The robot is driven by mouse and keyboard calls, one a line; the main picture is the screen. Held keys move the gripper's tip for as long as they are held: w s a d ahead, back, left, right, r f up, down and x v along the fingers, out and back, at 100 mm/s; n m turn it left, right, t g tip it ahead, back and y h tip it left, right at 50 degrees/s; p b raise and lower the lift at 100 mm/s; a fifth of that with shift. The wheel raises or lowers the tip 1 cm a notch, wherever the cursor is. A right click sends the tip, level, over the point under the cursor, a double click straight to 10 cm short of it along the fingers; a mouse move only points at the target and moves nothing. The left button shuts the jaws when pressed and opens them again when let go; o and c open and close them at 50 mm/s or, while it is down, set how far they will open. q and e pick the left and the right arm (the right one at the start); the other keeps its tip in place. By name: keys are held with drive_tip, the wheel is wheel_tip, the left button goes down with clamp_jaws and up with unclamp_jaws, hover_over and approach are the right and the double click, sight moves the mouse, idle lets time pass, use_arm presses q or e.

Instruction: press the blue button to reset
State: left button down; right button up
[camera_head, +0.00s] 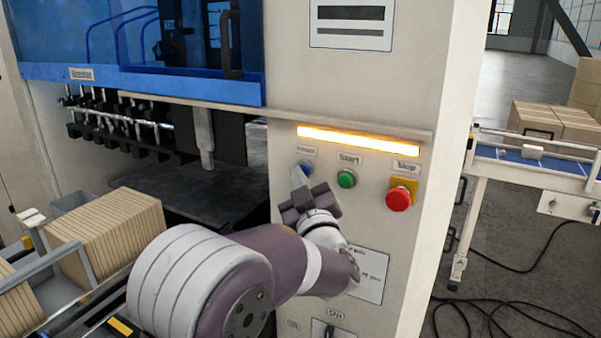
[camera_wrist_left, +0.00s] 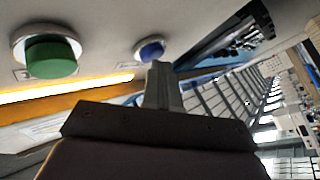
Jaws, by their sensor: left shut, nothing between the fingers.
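The blue button (camera_head: 306,167) sits on the machine's beige front panel, left of the green Start button (camera_head: 346,179). My left gripper (camera_head: 298,176) is shut and empty, with its fingertips just below and left of the blue button, partly covering it. In the left wrist view the blue button (camera_wrist_left: 150,50) shows right beyond the tips of the shut fingers (camera_wrist_left: 161,68), and the green button (camera_wrist_left: 52,57) is to the left. I cannot tell whether the tips touch the blue button. My right gripper is not in view.
A red Stop button (camera_head: 398,198) on a yellow plate is to the right. A lit orange-white bar (camera_head: 358,140) and a ledge run above the buttons. Stacked cardboard (camera_head: 110,232) stands at the left. A conveyor (camera_head: 540,160) with boxes stands at the right.

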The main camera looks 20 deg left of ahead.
use_arm(q)
drive_tip(key=shift+s+a+b, duration=0.1)
drive_tip(key=shift+s+b, duration=0.5)
drive_tip(key=shift+s, duration=0.35)
drive_tip(key=s, duration=0.1)
drive_tip(key=s+b, duration=0.1)
drive_tip(key=s, duration=0.1)
drive_tip(key=s+b, duration=0.1)
drive_tip(key=s, duration=0.1)
drive_tip(key=shift+a, duration=0.4)
drive_tip(key=shift+w+f, duration=0.1)
